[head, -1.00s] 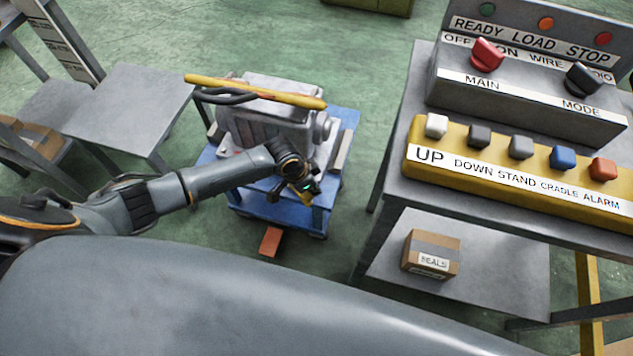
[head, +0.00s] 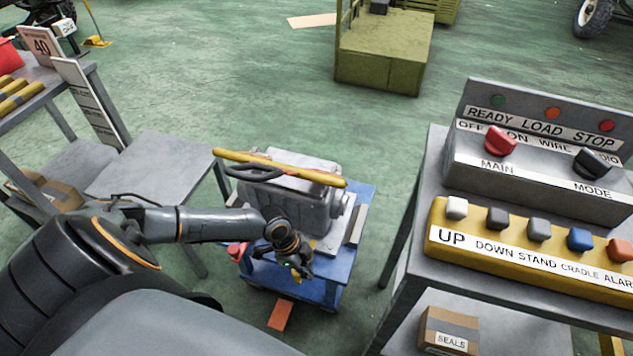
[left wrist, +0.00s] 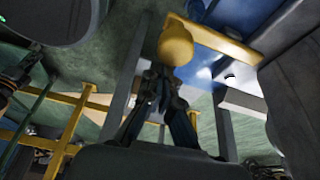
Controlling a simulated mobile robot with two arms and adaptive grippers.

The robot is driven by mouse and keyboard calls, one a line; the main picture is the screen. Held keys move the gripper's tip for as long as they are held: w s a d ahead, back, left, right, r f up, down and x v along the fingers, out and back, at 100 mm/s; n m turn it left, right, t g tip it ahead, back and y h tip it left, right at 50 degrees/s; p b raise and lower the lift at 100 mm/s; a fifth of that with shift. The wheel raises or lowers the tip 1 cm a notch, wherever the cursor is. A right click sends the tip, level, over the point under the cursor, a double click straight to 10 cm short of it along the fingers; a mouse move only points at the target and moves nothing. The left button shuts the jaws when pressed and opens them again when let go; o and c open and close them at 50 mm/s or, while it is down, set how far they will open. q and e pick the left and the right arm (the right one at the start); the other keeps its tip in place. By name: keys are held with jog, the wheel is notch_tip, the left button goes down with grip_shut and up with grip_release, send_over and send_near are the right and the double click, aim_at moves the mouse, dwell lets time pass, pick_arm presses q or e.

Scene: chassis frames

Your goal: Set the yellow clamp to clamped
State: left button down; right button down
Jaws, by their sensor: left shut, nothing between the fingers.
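The yellow clamp (left wrist: 220,42) shows in the left wrist view as a yellow bar with a round knob at its near end. In the head view only a small yellow bit (head: 297,278) shows beside my gripper, and the rest is hidden. My left gripper (head: 296,268) is over the near side of the blue cart (head: 328,292). In the left wrist view its fingers (left wrist: 160,82) are shut, with nothing between them, just below the knob. I cannot tell whether they touch it. My right gripper is not in view.
A grey machine block (head: 290,200) with a yellow bar (head: 280,167) across its top stands on the cart. A red part (head: 238,252) is at the cart's left. A control bench (head: 425,215) stands right, and a grey table (head: 150,165) stands left.

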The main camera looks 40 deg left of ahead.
pick_arm(q)
jog(key=shift+s+a, duration=0.2)
jog(key=shift+a, duration=0.15)
jog(key=shift+a, duration=0.1)
dwell(0.3)
jog(key=shift+a+r, duration=0.15)
jog(key=shift+r, duration=0.05)
jog(key=v, duration=0.6)
jog(key=shift+s+r, duration=0.1)
jog(key=shift+s, duration=0.05)
jog(key=shift+r, duration=0.45)
